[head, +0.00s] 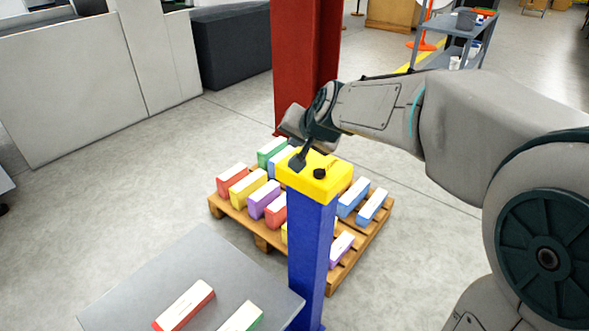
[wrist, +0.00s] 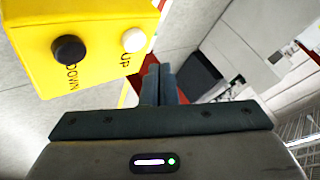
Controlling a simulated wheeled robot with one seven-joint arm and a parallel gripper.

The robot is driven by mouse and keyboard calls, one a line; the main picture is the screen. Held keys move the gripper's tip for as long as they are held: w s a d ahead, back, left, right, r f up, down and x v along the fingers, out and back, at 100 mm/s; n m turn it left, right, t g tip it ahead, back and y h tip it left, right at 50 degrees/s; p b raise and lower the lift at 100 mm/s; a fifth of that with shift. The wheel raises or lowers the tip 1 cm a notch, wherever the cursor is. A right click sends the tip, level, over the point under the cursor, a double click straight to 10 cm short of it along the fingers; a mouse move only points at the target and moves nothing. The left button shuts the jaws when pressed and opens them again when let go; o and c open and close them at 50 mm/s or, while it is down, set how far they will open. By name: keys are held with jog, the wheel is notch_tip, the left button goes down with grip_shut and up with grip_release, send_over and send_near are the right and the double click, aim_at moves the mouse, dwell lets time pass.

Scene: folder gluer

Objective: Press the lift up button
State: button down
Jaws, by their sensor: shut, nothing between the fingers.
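A yellow control box (head: 330,182) sits on top of a blue post (head: 308,250). In the wrist view the yellow box (wrist: 95,25) shows at the upper left. Its white button (wrist: 134,40) is marked UP and its black button (wrist: 68,50) is marked DOWN. The black button (head: 320,174) also shows in the head view; the white one is hidden there behind my fingers. My gripper (head: 297,162) is shut and empty, at the far left side of the box top. In the wrist view its fingertips (wrist: 159,76) lie just right of and below the white button. I cannot tell whether they touch the box.
A wooden pallet (head: 262,243) with several coloured boxes lies behind the post. A red column (head: 298,70) stands close beyond my gripper. A grey platform (head: 210,262) with two boxes is at the front left. Open floor lies on the right.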

jog(key=shift+f+b, duration=0.5)
jog(key=shift+f, duration=0.35)
jog(key=shift+f, duration=0.1)
dwell(1.3)
jog(key=shift+f+b, duration=0.35)
jog(key=shift+b, duration=0.15)
